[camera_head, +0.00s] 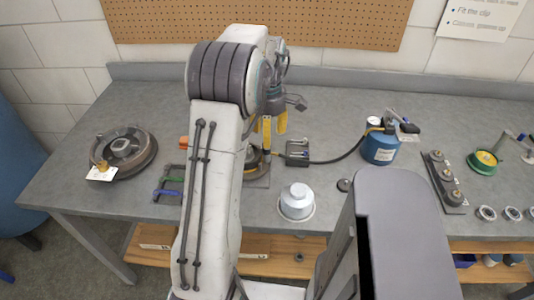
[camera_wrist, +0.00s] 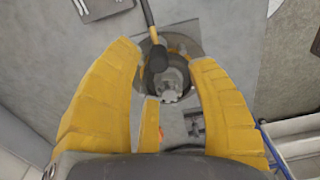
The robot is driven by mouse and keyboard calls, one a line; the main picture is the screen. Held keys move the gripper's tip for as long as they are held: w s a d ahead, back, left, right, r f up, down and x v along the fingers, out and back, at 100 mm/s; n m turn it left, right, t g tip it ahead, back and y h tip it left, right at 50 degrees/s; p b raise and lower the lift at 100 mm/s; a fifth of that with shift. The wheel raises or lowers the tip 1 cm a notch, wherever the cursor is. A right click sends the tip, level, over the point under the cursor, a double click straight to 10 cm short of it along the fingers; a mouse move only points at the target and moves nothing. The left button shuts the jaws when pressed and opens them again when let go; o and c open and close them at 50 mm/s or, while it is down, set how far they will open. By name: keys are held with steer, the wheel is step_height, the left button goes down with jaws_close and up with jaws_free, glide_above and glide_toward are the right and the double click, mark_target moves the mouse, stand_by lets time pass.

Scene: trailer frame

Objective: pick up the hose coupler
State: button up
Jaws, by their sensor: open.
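A grey metal fitting (camera_wrist: 172,82), which looks like the hose coupler, sits on a round base (camera_wrist: 184,44) in the wrist view. A dark rod or hose with a thick black end (camera_wrist: 157,58) reaches down across it from the top. My gripper (camera_wrist: 165,56) is open, its yellow fingers spread left and right of the fitting with a gap on both sides. In the head view my gripper (camera_head: 274,124) points down over the bench, and my arm hides most of the round base (camera_head: 254,158) below it. I cannot tell the exact height gap.
A grey box (camera_head: 297,153) with a black hose to a blue canister (camera_head: 381,148) stands to the right. A white-grey lidded pot (camera_head: 296,201) is in front. A rack with coloured handles (camera_head: 168,190) and a round dark device (camera_head: 123,150) are left. A pegboard wall is behind.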

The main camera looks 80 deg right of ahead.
steer(key=shift+w+d+f, duration=0.1)
steer(key=shift+f, duration=1.4)
steer(key=shift+w+d+f, duration=0.1)
steer(key=shift+f, duration=1.35)
steer(key=shift+o, duration=0.3)
steer(key=shift+a, duration=0.1)
jaws_close()
